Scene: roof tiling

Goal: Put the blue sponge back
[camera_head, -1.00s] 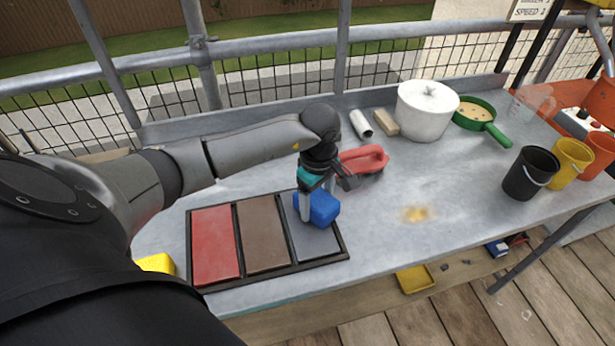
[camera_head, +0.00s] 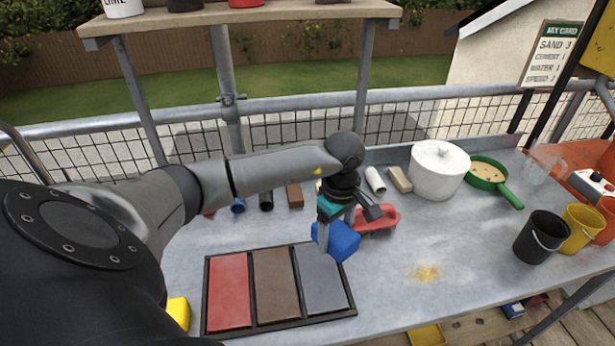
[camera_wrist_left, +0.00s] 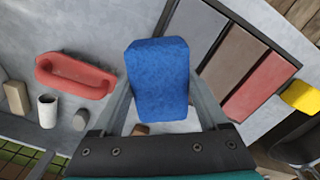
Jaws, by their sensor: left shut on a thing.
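The blue sponge (camera_head: 340,240) is held in my left gripper (camera_head: 334,232), above the metal bench near the back right corner of the tile tray. In the left wrist view the sponge (camera_wrist_left: 158,78) sits between the two fingers of my left gripper (camera_wrist_left: 160,100), which are shut on its sides. The red float (camera_head: 378,219) lies on the bench just right of the sponge in the head view. My right gripper does not show in either view.
The black-framed tray (camera_head: 206,298) holds red, brown and grey slabs. A white pot (camera_head: 438,172), a green pan (camera_head: 487,176), and black (camera_head: 541,238) and yellow (camera_head: 580,228) buckets stand to the right. The bench front centre is clear apart from a sandy patch (camera_head: 425,273).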

